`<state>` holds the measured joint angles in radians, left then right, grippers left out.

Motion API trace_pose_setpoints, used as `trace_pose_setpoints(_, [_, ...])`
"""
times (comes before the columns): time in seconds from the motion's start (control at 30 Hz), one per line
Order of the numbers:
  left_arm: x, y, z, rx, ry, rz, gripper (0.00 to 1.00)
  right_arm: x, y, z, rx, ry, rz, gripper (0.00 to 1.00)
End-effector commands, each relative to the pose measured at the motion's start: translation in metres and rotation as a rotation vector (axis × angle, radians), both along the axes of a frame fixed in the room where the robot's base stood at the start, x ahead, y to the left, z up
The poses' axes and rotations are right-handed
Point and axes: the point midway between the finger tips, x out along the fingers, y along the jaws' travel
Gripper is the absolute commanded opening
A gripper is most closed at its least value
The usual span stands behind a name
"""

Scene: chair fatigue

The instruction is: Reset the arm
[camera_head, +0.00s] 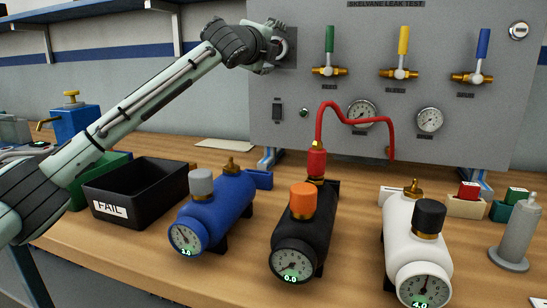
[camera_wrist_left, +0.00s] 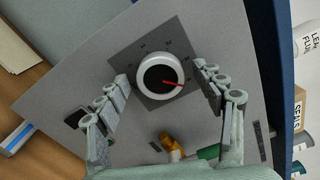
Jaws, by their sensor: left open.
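My left arm reaches in from the left in the head view, with its left gripper (camera_head: 268,50) at the upper left of the grey test panel (camera_head: 350,85). In the left wrist view, the left gripper (camera_wrist_left: 163,76) is open, one finger on each side of a round white knob (camera_wrist_left: 143,75) with a dark centre and a red pointer. The fingers look apart from the knob, and nothing is held. In the head view the gripper partly hides the knob (camera_head: 284,47). My right gripper is not in view.
Blue (camera_head: 215,205), black (camera_head: 303,235) and white (camera_head: 402,240) cylinders stand on the wooden bench. A red hose (camera_head: 345,112) joins the black one to the panel. A black FAIL bin (camera_head: 150,205) sits below my arm. Valve handles (camera_head: 403,42) line the panel to the right.

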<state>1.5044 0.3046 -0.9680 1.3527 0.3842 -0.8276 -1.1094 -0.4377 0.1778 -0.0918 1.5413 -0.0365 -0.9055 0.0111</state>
Motion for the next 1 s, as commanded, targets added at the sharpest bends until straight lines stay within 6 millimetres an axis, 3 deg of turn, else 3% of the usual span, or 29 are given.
trace_pose_setpoints(0.17, [0.000, 0.002, 0.002, 0.274, -0.090, 0.003, 0.68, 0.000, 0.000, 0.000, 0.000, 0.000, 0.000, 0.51])
trace_pose_setpoints(0.4, [-0.021, 0.007, -0.001, 0.259, -0.083, 0.000, 0.68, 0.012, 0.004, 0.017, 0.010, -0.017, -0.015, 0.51])
trace_pose_setpoints(1.0, [-0.024, 0.000, -0.007, 0.253, -0.076, -0.010, 0.68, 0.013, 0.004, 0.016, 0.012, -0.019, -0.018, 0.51])
